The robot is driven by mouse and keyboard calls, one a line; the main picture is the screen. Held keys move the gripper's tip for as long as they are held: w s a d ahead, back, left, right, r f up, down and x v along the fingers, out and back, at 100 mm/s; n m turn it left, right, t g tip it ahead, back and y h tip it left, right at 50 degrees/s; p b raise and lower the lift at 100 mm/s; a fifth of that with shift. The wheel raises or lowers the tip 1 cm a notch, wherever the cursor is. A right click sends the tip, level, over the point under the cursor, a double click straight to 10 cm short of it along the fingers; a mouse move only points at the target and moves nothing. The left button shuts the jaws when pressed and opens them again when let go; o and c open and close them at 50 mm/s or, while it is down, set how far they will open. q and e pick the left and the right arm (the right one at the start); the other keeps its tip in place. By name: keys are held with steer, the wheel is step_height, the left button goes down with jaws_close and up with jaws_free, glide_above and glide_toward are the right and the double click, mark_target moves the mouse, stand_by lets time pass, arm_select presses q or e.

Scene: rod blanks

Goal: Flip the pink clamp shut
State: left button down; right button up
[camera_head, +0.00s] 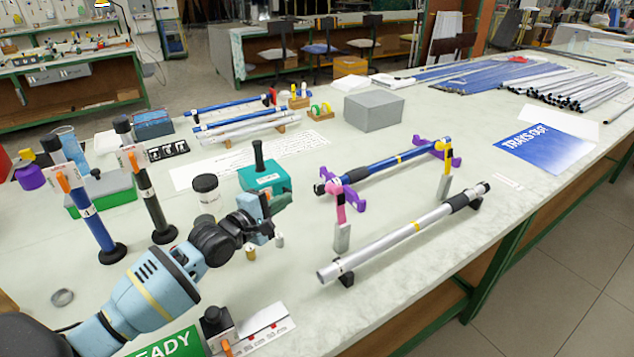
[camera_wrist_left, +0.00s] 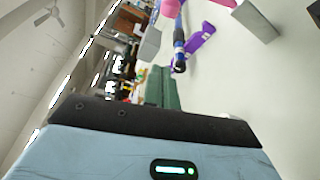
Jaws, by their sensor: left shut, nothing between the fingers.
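The pink clamp (camera_head: 340,207) stands upright on a grey block (camera_head: 342,238), near the left end of a blue rod (camera_head: 390,167). The rod lies in two purple stands (camera_head: 354,197). In the left wrist view part of the pink clamp (camera_wrist_left: 170,7) shows at the top edge, near the blue rod (camera_wrist_left: 179,45). I cannot tell exactly how far its lever is open. My left gripper (camera_head: 268,222) is shut and empty, left of the clamp and apart from it, in front of the teal box. My right gripper is not in view.
A silver rod (camera_head: 400,236) on black rests lies in front of the blue rod. A yellow clamp (camera_head: 446,157) stands at the blue rod's far end. The teal box (camera_head: 264,177) with a black handle is behind my left gripper. Table between gripper and pink clamp looks clear.

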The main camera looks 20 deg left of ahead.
mark_target(337, 206)
arm_select(q)
steer(key=w+d, duration=0.6)
steer(key=shift+w+d+r+p, duration=0.15)
steer(key=shift+w+d+p, duration=0.1)
steer(key=shift+w+p, duration=0.15)
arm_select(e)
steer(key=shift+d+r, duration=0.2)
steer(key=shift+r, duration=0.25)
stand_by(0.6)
arm_select(q)
steer(key=shift+a, duration=0.1)
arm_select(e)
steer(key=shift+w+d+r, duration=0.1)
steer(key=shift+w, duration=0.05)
